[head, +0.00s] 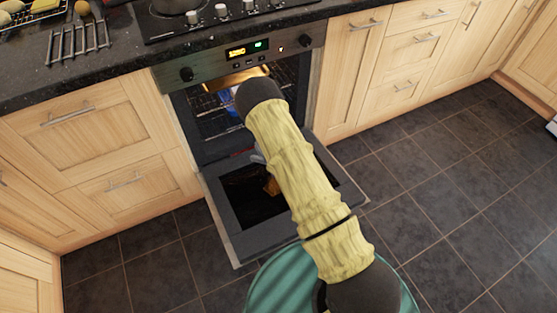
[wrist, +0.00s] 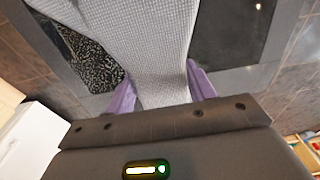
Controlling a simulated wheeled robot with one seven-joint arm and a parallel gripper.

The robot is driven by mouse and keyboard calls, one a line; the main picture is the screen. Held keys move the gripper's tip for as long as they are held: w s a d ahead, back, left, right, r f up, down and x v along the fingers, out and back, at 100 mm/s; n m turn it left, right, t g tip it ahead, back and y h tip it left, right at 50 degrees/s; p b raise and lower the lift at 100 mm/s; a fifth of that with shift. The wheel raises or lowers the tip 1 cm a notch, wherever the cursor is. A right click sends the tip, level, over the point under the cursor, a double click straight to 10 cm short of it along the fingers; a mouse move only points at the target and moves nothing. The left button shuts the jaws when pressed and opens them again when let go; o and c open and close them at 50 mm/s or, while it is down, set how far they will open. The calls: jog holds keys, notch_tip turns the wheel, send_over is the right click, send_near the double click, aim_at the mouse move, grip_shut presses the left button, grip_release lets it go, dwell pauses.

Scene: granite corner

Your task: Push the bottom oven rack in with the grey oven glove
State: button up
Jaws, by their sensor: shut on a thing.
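My gripper (wrist: 160,92) has purple fingers and is shut on the grey oven glove (wrist: 150,40), a woven cloth that stretches away from the jaws in the wrist view. In the head view my arm hides the gripper and most of the glove. The oven (head: 240,62) has its door (head: 228,212) folded down. Wire racks (head: 208,127) show inside the lit cavity, partly behind my arm. I cannot tell how far the bottom rack sticks out. In the wrist view the glove is over the open door (wrist: 228,35), and no rack is clear there.
A dark granite worktop (head: 110,62) with a hob (head: 165,25) runs above the oven. A wire trivet (head: 78,42) lies on it at left. Wooden cupboards and drawers (head: 95,125) flank the oven. The dark tiled floor (head: 450,180) is clear at right.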

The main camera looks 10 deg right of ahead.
jog(key=s, duration=0.1)
jog(key=s+p, duration=0.1)
jog(key=s+d+r, duration=0.1)
jog(key=shift+p, duration=0.4)
jog(key=shift+s+d, duration=0.1)
jog(key=shift+s, duration=0.2)
